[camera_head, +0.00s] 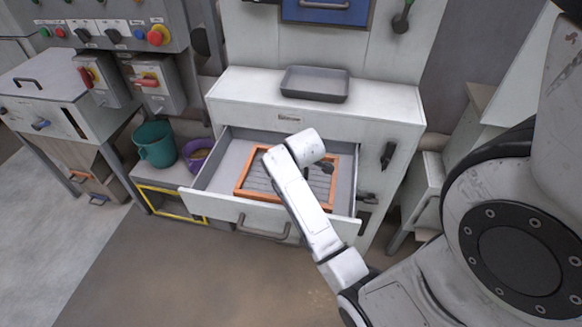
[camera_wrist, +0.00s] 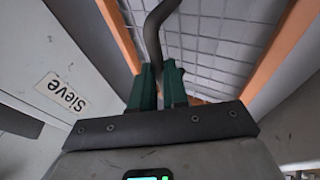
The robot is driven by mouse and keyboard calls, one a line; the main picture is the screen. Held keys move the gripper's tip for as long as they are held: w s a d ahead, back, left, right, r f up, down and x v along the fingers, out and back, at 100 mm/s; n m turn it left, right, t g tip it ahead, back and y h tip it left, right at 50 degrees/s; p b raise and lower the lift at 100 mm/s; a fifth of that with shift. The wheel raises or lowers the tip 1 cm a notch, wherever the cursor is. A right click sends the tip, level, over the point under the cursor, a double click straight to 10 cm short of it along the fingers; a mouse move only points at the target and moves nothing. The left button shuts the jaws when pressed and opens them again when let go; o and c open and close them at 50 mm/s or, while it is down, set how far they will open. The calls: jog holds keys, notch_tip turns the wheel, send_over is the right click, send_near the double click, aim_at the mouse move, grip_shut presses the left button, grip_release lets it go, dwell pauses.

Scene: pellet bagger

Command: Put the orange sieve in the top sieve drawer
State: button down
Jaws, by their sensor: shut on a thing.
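The orange sieve (camera_head: 245,177) has an orange frame and a grey mesh. It lies within the open top sieve drawer (camera_head: 208,203), partly hidden by my arm. The orange frame and mesh also fill much of the wrist view (camera_wrist: 265,50). My gripper (camera_head: 328,168) is over the sieve inside the drawer. In the wrist view its green fingers (camera_wrist: 172,82) are shut on a dark curved handle (camera_wrist: 152,30) that runs up over the mesh. Whether the sieve rests fully on the drawer floor cannot be told.
A grey tray (camera_head: 315,84) sits on the cabinet top. A label reading "Sieve" (camera_wrist: 62,92) shows on the cabinet. A teal bucket (camera_head: 155,145) and a purple bucket (camera_head: 197,155) stand left of the drawer. Floor in front is clear.

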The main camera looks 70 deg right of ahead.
jog(key=shift+f, duration=0.85)
jog(key=c, duration=1.1)
grip_release()
jog(key=shift+s, duration=0.1)
jog(key=v, duration=1.2)
